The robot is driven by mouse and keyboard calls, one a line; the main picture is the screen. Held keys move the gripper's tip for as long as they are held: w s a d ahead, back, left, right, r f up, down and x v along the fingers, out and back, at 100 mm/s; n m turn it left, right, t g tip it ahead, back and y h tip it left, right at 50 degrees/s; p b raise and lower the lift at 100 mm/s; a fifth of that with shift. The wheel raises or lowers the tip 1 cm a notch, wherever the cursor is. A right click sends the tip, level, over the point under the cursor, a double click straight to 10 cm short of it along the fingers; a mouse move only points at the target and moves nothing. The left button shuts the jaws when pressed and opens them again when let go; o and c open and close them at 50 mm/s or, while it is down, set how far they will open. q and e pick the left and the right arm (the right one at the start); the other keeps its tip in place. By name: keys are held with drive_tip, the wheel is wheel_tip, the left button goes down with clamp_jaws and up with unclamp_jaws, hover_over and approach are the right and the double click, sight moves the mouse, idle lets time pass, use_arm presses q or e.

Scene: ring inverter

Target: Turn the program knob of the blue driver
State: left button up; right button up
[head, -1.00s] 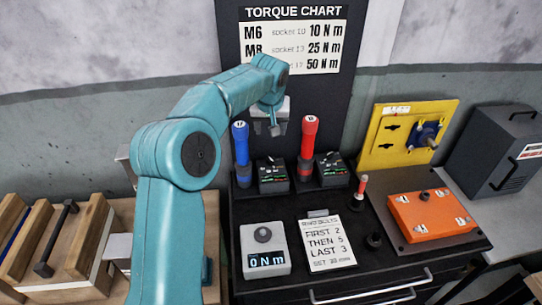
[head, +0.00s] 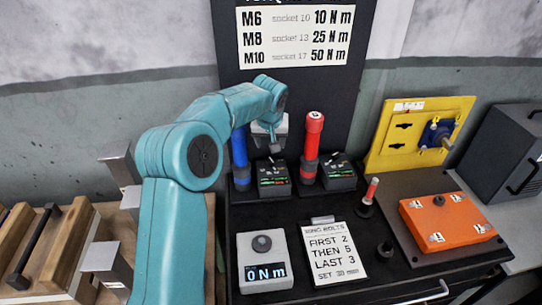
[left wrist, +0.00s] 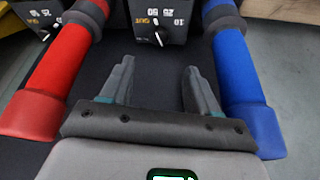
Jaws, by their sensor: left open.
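The blue driver (head: 239,170) stands upright at the back left of the black bench, its top hidden behind my left arm. A black box (head: 274,180) with coloured markings stands just right of it. In the left wrist view the blue driver (left wrist: 245,75) is on the right. The box's program knob (left wrist: 158,38) shows at the top there, with a white pointer and markings 10, 25, 50 and OUT. My left gripper (left wrist: 158,75) is open and empty, its fingers apart from the knob. In the head view it hangs above the box. My right gripper is not in view.
A red driver (head: 312,145) and its own box (head: 340,177) stand close on the right. A grey meter (head: 265,250) reads 0 N m in front, beside a note card (head: 333,255). An orange block (head: 446,220) and yellow panel (head: 415,135) are further right.

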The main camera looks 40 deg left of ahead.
sight(271, 159)
use_arm(q)
drive_tip(key=p+x, duration=0.2)
drive_tip(key=x, duration=0.8)
drive_tip(key=shift+w+f, duration=0.1)
drive_tip(key=shift+f, duration=0.1)
drive_tip(key=shift+f, duration=0.1)
drive_tip(key=shift+c, duration=0.6)
drive_tip(key=c, duration=0.9)
drive_tip(key=shift+a, duration=0.1)
